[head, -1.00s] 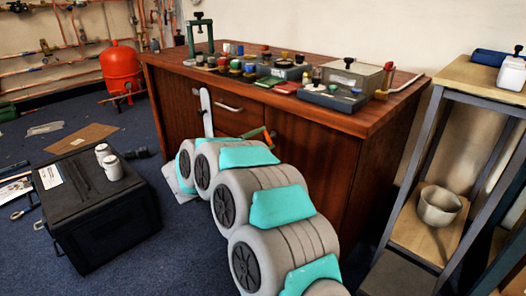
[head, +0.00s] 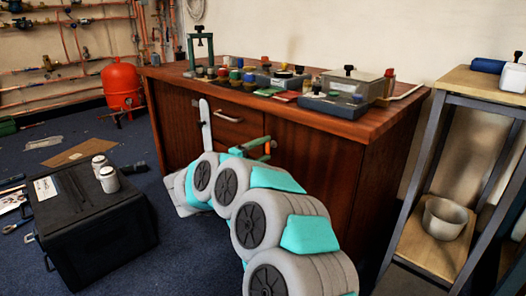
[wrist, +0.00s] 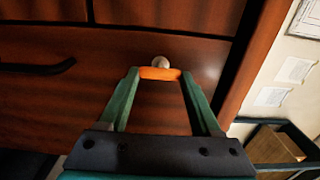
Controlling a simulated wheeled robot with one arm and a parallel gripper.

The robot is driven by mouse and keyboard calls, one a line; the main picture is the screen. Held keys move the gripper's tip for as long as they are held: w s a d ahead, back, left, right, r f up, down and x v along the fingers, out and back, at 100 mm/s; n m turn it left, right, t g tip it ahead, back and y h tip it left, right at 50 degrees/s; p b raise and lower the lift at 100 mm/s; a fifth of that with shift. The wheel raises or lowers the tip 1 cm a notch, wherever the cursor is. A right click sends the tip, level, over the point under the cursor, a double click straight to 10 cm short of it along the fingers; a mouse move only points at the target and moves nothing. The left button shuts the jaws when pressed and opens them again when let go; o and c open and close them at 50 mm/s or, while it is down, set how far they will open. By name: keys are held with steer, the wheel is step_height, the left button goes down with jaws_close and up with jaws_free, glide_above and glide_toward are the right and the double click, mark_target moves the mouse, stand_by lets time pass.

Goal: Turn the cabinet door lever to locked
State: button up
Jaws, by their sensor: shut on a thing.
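The orange lever (wrist: 160,73) is on the reddish-brown wooden cabinet (head: 316,165). In the wrist view it lies crosswise between my fingertips, with a pale round knob (wrist: 161,62) just behind it. My gripper (wrist: 160,75) has two green fingers that meet the lever's two ends, shut on it. In the head view my gripper (head: 252,146) is at the cabinet front, below the tabletop and right of the drawer handle. A small orange part of the lever (head: 268,148) shows there. My arm hides the lower cabinet front. I cannot read any lock marking.
The cabinet top holds jars, trays and a green stand (head: 200,50). A black box (head: 85,215) with two white jars stands on the floor at left. A metal-framed shelf (head: 425,135) with a bowl (head: 443,216) stands at right. Blue carpet is open between box and cabinet.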

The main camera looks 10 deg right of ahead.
steer(key=shift+d, duration=0.1)
stand_by(0.3)
steer(key=o, duration=1.4)
steer(key=shift+p+v, duration=0.45)
steer(key=shift+v, duration=3.5)
